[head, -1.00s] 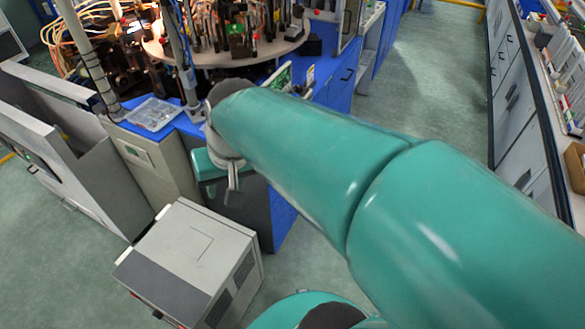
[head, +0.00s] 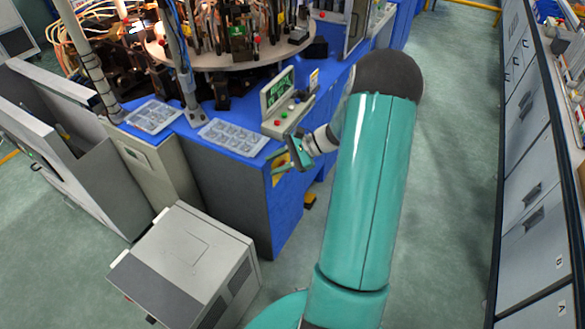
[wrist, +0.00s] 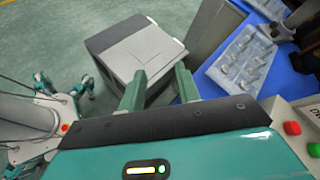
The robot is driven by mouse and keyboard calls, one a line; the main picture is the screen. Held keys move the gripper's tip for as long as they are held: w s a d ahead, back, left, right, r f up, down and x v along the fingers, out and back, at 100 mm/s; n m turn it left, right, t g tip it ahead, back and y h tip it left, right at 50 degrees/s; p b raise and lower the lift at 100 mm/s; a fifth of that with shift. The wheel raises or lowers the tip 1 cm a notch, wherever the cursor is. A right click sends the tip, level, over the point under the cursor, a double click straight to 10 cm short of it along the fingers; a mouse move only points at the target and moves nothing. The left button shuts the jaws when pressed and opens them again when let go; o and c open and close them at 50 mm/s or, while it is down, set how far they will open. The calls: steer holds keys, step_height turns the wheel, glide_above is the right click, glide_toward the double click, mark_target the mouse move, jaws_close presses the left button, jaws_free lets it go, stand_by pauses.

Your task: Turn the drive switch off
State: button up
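My gripper (head: 297,152) is beside the front edge of the blue bench, just in front of the control box. Its two fingers stand apart with nothing between them in the wrist view (wrist: 160,85). The control box (head: 270,129) has a small green screen and red and green buttons. Its corner shows at the right in the wrist view (wrist: 285,108), with a red button (wrist: 292,128). A small yellow panel with red (head: 281,161) is on the bench front, partly behind my gripper. I cannot tell which control is the drive switch.
Two clear trays (head: 232,136) (head: 153,116) lie on the blue bench top. A round machine table (head: 240,58) stands behind. A grey cabinet box (head: 187,260) stands on the floor at lower left. Drawer cabinets (head: 535,190) line the right. The aisle floor (head: 450,150) between is clear.

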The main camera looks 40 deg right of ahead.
steer(key=s+d+f+m+t+h, duration=0.2)
steer(key=s+d+f+m+t, duration=0.1)
steer(key=d+f+m+t, duration=0.4)
steer(key=s+d+f+m+t+h, duration=0.25)
steer(key=s+d+f+m, duration=0.2)
steer(key=d+f, duration=0.55)
steer(key=w+a, duration=0.2)
steer(key=w, duration=0.5)
steer(key=w+a+m, duration=0.1)
steer(key=w+a, duration=0.2)
steer(key=w, duration=0.3)
steer(key=shift+w+t, duration=0.35)
steer(key=shift+w, duration=0.05)
jaws_close()
